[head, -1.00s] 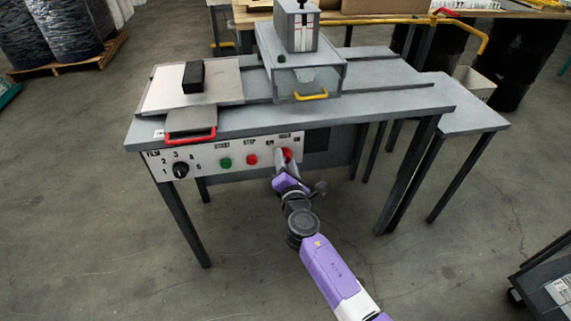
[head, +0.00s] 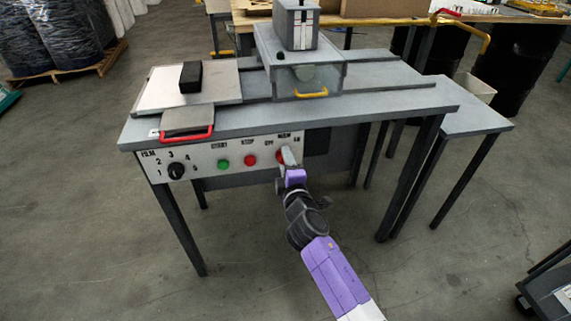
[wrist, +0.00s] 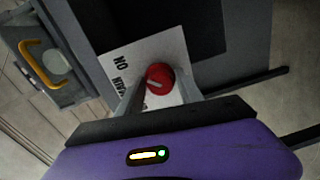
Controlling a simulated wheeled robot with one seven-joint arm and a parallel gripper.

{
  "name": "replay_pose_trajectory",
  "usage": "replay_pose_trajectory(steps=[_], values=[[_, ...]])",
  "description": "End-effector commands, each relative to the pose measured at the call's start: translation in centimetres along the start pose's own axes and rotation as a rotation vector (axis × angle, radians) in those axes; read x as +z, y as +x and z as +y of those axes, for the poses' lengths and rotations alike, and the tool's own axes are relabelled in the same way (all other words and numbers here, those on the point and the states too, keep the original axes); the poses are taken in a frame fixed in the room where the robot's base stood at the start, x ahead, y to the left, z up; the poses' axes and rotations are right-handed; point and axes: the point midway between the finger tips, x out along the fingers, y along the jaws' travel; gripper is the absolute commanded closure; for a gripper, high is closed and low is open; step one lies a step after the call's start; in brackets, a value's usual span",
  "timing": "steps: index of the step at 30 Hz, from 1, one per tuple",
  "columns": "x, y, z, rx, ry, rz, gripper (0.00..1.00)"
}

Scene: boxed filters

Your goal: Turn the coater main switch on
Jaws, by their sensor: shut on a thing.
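The coater (head: 400,101) is a grey bench machine with a white control panel (head: 205,162) on its front. The main switch, a red round knob (head: 280,157), sits at the right end of that panel. In the wrist view the red knob (wrist: 159,77) carries a pale pointer line, beside printed "ON" and "MAIN" lettering. My gripper (head: 287,156) reaches the knob from the front. In the wrist view its fingers (wrist: 160,88) stand on either side of the knob and are shut on it. They hide part of the knob and label in the head view.
A black selector dial (head: 176,171), a green button (head: 222,163) and another red button (head: 250,160) share the panel. A red handle (head: 187,135) and a yellow handle (head: 311,93) stick out above. Table legs stand beside my arm.

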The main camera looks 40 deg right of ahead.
Motion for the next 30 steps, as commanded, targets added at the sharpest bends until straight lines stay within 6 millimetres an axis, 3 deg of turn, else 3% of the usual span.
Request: replay_pose_trajectory(steps=[21, 22, 23, 30], values=[[0.26, -0.06, -0.41, -0.008, 0.075, -0.001, 0.97], [0.26, -0.06, -0.41, -0.008, 0.075, -0.001, 0.53], [0.26, -0.06, -0.41, -0.008, 0.075, -0.001, 0.47], [0.12, -0.03, -0.21, -0.004, 0.074, 0.002, 0.44]])
